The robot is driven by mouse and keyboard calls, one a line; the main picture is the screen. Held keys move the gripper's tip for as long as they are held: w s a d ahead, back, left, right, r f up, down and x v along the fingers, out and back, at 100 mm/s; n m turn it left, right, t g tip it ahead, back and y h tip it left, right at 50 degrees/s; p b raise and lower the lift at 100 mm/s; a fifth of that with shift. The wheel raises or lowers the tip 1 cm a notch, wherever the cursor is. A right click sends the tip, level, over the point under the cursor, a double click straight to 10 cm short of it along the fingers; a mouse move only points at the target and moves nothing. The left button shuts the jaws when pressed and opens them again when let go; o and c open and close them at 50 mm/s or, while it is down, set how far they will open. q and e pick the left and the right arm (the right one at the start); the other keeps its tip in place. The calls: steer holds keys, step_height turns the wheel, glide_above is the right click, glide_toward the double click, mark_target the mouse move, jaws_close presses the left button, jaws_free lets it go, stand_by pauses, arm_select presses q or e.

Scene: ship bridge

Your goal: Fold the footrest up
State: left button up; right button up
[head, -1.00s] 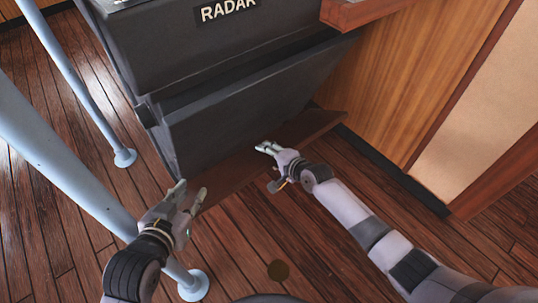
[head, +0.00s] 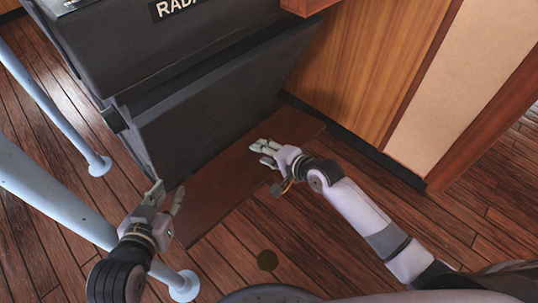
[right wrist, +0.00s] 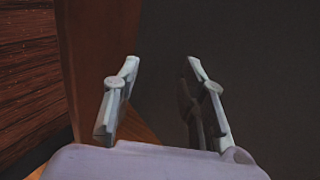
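The footrest (head: 225,185) is a brown wooden board along the foot of the dark grey radar console (head: 215,95). In the right wrist view the brown board (right wrist: 88,45) shows left of the fingers. My right gripper (head: 263,154) is open and empty, and overlaps the board's right half in the head view; I cannot tell whether it touches. My left gripper (head: 167,193) is open and empty by the board's left end, near the console's lower corner.
Pale blue rail posts (head: 50,200) stand at the left, with round feet on the plank floor. A wood-panelled wall (head: 360,70) rises at the right beside the console. The floor (head: 350,250) in front is mostly clear.

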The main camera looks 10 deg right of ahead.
steer(key=shift+v, duration=1.05)
steer(key=shift+f, duration=0.15)
